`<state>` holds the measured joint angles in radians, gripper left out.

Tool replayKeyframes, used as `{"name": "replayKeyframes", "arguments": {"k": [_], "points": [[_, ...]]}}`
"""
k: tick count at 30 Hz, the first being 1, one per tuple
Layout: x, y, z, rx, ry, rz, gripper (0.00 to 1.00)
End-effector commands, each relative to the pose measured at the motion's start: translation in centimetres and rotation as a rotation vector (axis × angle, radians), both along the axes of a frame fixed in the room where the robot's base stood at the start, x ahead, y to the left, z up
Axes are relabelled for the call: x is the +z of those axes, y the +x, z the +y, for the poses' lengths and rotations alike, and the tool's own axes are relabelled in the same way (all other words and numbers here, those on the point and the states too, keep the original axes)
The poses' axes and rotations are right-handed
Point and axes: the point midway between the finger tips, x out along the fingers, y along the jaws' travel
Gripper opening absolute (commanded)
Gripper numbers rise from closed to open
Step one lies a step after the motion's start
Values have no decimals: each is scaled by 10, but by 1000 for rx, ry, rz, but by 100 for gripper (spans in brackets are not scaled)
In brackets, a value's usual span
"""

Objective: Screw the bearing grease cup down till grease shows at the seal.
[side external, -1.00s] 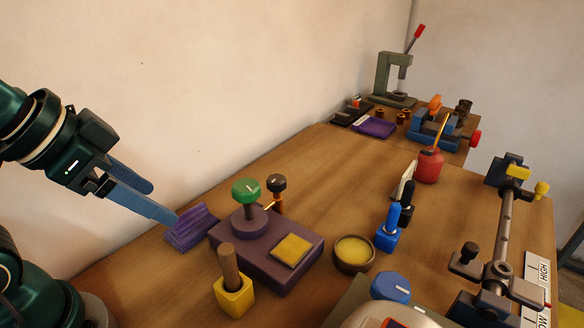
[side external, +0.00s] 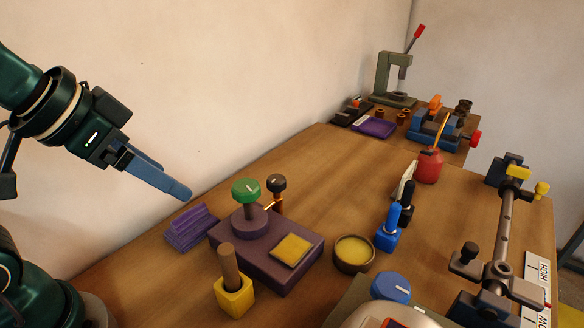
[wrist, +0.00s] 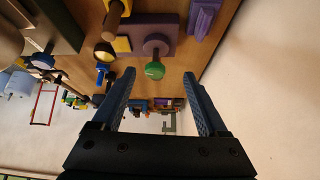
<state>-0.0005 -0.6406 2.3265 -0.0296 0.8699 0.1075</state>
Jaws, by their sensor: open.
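No part is labelled as the grease cup. A green round cap with a white mark (side external: 246,189) stands on a purple block (side external: 283,262); a smaller dark cap (side external: 276,183) on a coppery stem stands just behind it. A rail-mounted shaft (side external: 505,225) at the right has a black knob (side external: 468,251) and yellow caps (side external: 518,172). My gripper (side external: 176,186) is open and empty, in the air left of the green cap and above a ridged purple piece (side external: 191,228). In the wrist view the green cap (wrist: 155,70) shows between my fingertips (wrist: 159,73), apart from them.
A yellow pot with a brown handle (side external: 235,294), a bowl of yellow paste (side external: 353,253), blue (side external: 387,239) and black bottles, and a blue knob (side external: 391,286) stand nearby. A red oil can (side external: 429,166) is farther back. Bare wood lies behind the purple block; a wall bounds the left.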

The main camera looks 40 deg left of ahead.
Motion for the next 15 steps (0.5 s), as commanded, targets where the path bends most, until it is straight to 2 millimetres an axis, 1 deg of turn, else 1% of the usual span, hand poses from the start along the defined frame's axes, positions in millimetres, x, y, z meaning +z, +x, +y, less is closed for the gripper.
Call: {"name": "replayKeyframes", "arguments": {"k": [1, 3, 5, 6, 8, 9, 11, 12, 15], "points": [[7, 14, -1, -14, 3, -2, 76], [15, 33, -3, -36, 9, -5, 76], [19, 51, -4, -55, 12, -4, 76], [21, 63, -5, -66, 13, -1, 76], [22, 82, -6, -80, 17, 4, 76], [21, 94, -6, -91, 19, 11, 76], [17, 112, -7, -104, 18, 22, 76], [13, 123, -8, -112, 19, 31, 76], [-1, 149, -8, -126, 18, 59, 76]]}}
